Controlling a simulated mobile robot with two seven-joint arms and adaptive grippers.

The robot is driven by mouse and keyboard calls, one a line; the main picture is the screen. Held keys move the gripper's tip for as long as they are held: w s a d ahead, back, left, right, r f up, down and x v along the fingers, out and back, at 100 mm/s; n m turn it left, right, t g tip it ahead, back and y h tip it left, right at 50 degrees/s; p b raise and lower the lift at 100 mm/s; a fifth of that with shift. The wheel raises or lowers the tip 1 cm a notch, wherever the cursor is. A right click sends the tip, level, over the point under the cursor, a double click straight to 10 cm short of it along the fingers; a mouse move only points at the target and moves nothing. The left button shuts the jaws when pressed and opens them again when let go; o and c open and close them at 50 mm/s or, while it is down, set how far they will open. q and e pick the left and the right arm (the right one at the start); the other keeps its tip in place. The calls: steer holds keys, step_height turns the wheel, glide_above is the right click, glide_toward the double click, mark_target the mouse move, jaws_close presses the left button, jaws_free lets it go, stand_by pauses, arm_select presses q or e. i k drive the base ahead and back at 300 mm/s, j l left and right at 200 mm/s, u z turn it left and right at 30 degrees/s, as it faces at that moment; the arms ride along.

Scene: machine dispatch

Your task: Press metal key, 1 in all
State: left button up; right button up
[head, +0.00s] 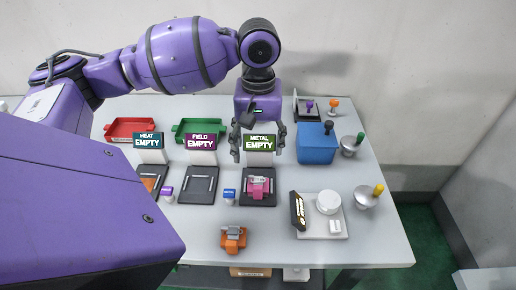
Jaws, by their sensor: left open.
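The metal station has an upright sign (260,144) reading METAL EMPTY and a dark tray (258,201) in front of it. A pink part with a grey top (259,186) sits on that tray. A small blue key-like block (229,196) stands just left of the tray, and a purple one (167,193) stands left of the field tray. Their markings are too small to read, so I cannot tell which is the metal key. My left gripper (258,152) is open and empty, fingers pointing down around the metal sign, above the blue block and apart from it. My right gripper is not in view.
Signs for heat (148,142) and field (200,142) stand left. An orange part (233,238) lies at the front. A blue box (316,145), a white plate with a dark display (320,229) and funnel-like bowls (366,196) stand right. Red and green trays (131,128) lie behind.

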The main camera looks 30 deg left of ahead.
mark_target(230, 194)
steer(key=u, duration=1.35)
